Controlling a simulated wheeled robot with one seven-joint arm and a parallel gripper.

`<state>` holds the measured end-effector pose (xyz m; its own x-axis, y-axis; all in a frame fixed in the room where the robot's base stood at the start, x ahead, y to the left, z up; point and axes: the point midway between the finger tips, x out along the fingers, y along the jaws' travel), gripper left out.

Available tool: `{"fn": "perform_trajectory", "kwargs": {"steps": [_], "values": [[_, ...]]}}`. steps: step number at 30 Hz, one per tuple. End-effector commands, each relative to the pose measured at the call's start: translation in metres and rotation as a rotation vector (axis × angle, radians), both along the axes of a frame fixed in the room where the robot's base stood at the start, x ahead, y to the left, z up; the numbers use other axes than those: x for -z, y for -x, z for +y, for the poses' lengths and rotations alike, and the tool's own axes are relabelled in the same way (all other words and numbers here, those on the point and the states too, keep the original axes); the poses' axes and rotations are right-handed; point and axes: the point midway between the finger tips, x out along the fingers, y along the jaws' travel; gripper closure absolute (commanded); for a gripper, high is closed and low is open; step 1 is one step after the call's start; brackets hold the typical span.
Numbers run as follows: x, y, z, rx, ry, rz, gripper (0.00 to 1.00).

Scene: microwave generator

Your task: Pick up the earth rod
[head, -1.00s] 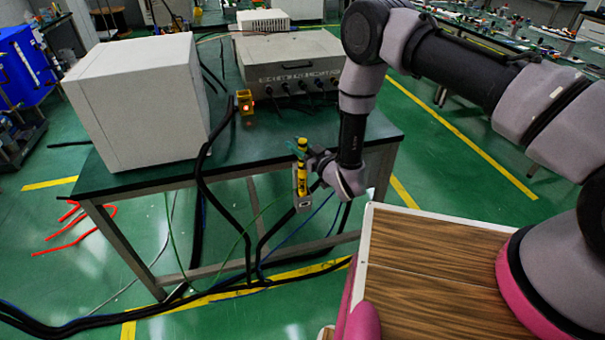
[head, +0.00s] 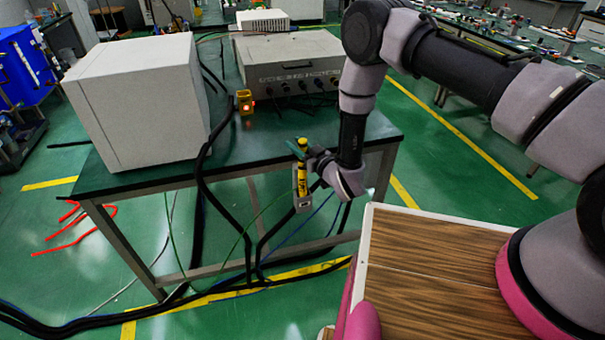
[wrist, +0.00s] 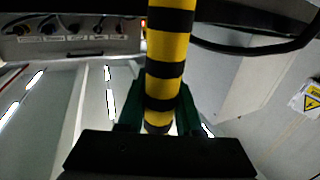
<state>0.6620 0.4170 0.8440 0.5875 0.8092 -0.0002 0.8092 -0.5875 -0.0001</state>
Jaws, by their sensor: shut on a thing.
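The earth rod (head: 302,178) is yellow with black bands and stands upright at the front edge of the green table. Its lower end is in a small grey holder (head: 302,202). My gripper (head: 299,154) reaches it from the right, with green fingers around its upper part. In the wrist view the striped rod (wrist: 168,55) runs between the green fingers (wrist: 160,108), which are shut on it. The rod's lower end is hidden in the holder.
A large white box (head: 140,100) stands on the table's left. A grey unit with cables (head: 290,65) is at the back, with a small yellow device (head: 244,102) glowing red before it. Black cables (head: 205,190) hang over the front edge. The tabletop behind the rod is clear.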

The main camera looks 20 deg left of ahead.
Motion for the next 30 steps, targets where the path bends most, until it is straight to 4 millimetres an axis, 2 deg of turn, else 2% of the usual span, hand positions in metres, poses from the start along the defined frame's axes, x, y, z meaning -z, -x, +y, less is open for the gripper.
{"fn": "perform_trajectory", "kwargs": {"steps": [9,14,30], "values": [[-0.001,0.000,0.000,0.000,-0.001,-0.001,1.00],[-0.011,-0.001,0.001,0.000,-0.002,-0.002,1.00],[-0.090,0.000,0.000,0.000,-0.002,-0.001,1.00]]}}
